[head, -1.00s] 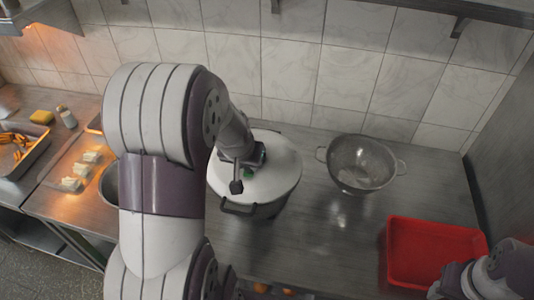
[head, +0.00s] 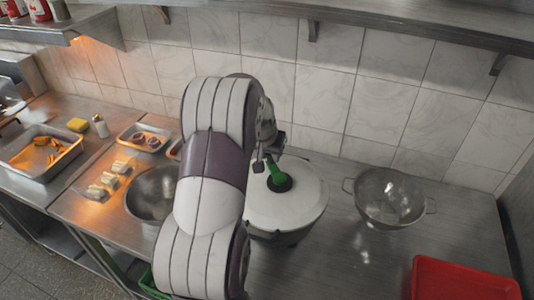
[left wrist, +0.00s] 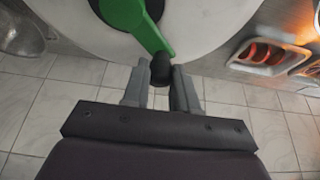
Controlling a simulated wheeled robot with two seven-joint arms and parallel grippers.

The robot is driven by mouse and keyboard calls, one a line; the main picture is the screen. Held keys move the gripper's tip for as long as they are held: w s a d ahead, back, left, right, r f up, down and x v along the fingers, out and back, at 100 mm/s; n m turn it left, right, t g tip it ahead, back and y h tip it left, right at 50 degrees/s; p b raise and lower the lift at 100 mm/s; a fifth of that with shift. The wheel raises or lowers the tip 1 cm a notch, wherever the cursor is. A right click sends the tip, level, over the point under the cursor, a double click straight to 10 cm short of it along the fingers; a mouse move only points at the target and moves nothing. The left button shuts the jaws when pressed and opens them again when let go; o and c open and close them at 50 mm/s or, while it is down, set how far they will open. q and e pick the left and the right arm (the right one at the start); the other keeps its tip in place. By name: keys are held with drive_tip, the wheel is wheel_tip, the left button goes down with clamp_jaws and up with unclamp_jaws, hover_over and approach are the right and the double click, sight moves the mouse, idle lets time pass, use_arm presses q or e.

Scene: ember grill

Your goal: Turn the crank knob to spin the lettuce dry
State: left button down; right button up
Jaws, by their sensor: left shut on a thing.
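The salad spinner (head: 305,209) has a white round lid and stands on the steel counter. Its green crank (head: 276,174) rises from the lid's hub and points toward the back wall; it also shows in the left wrist view (left wrist: 128,14). The black crank knob (left wrist: 160,69) is at the crank's outer end. My left gripper (left wrist: 160,82) is shut on the knob, one grey finger on each side of it. In the head view my left gripper (head: 272,147) is partly hidden by my own arm. My right gripper is out of view.
A metal colander (head: 391,200) stands right of the spinner, and a red tray (head: 465,280) lies at the front right. A steel bowl (head: 150,193) and food trays (head: 145,138) are on the left. A tiled wall runs close behind.

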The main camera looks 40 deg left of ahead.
use_arm(q)
drive_tip(key=c, duration=1)
unclamp_jaws()
drive_tip(key=shift+w, duration=0.1)
drive_tip(key=shift+o, duration=1.1)
drive_tip(key=shift+a, duration=0.1)
